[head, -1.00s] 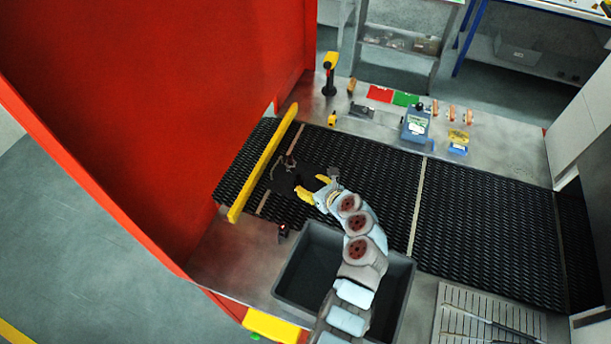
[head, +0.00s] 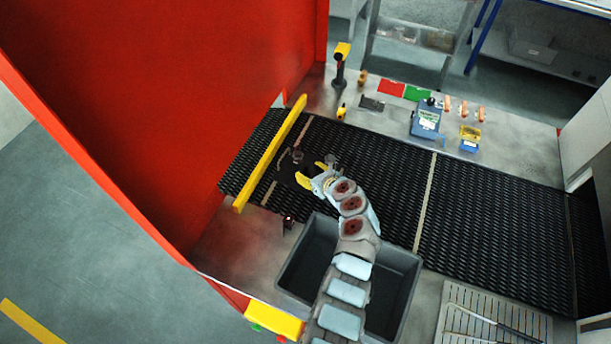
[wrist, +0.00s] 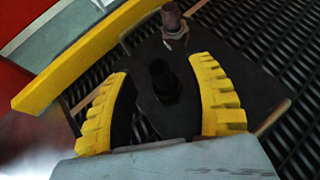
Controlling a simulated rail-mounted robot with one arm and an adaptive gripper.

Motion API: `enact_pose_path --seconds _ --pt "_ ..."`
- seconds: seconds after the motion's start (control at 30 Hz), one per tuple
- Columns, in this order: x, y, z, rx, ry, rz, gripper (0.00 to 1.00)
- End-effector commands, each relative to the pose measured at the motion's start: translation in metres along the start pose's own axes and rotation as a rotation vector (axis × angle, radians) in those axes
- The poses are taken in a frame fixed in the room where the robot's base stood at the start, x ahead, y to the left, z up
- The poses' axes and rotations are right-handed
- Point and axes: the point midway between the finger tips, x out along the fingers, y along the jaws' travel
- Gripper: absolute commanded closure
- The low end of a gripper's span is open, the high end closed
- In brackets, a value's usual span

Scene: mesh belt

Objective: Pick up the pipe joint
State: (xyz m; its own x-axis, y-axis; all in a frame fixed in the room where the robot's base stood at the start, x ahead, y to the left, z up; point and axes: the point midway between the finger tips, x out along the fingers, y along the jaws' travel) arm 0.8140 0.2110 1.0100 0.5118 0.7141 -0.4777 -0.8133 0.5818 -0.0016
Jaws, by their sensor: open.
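My gripper (head: 309,172) is open, its yellow ribbed fingers over a dark plate (head: 285,172) on the black mesh belt. In the wrist view, a black round upright piece (wrist: 162,78) shows between the fingers (wrist: 160,68), with gaps on both sides. A grey-brown metal fitting (wrist: 174,24), which looks like the pipe joint, stands just beyond the fingertips. In the head view a small dark piece (head: 297,155) sits just ahead of the gripper; its detail is too small to tell. The lower part of the plate is hidden by my gripper.
A yellow bar (head: 270,155) crosses the belt to the left, beside a red housing (head: 170,90). A grey bin (head: 395,290) lies under my arm. A blue-grey box (head: 426,117) and small items line the back ledge. The belt (head: 490,220) to the right is clear.

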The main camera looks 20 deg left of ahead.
Motion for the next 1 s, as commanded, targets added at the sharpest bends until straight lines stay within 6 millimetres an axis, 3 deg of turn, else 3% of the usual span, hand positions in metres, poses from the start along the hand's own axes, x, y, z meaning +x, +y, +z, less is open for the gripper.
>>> enact_pose_path --seconds 0.3,0.67,0.87,1.0 --pt "0.022 0.001 -0.001 0.000 0.001 0.002 0.46" --pt "0.025 0.001 -0.001 0.001 0.002 0.000 0.46" --pt "0.025 0.001 -0.001 0.001 0.002 0.001 1.00" --pt "0.025 0.001 -0.001 0.001 0.002 0.001 1.00"
